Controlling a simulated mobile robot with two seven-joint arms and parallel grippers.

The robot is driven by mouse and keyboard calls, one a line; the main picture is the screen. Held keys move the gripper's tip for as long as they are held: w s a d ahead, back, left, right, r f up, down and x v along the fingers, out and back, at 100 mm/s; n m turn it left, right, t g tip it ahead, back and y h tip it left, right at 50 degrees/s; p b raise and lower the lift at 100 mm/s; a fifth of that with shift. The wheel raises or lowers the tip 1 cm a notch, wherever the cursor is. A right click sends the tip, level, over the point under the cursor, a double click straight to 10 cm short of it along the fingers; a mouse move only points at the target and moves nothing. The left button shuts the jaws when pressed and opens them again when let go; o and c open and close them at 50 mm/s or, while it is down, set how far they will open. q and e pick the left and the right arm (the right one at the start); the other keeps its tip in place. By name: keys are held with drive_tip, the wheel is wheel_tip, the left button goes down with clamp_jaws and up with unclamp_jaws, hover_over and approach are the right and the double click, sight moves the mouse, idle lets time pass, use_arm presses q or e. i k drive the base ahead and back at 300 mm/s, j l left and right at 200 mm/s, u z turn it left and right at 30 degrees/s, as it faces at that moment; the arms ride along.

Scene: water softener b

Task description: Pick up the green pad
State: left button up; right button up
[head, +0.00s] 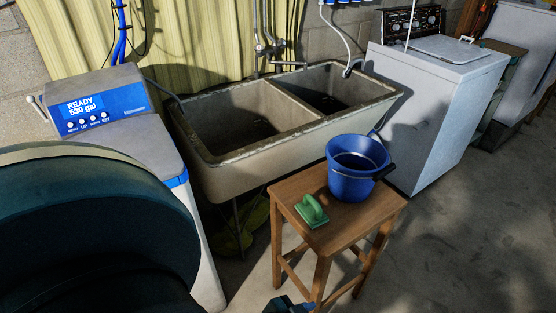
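The green pad (311,212) lies on the near left part of the wooden stool's top (342,229). It has a flat base and a raised, curved green handle on top. It is to the left of and in front of a blue bucket, apart from it. A large dark teal part of my own arm fills the lower left. A small dark and blue part shows at the bottom edge, below the stool top; I cannot tell what it is. No gripper fingers can be made out, and nothing touches the pad.
The blue bucket (351,176) stands on the stool, its dark handle hanging to the right. Behind are a double concrete sink (248,170) and a white washing machine (430,110). A water softener (130,135) stands at the left. Floor (460,240) to the right is clear.

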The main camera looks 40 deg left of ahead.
sight(309, 210)
drive_tip(key=u, duration=1.1)
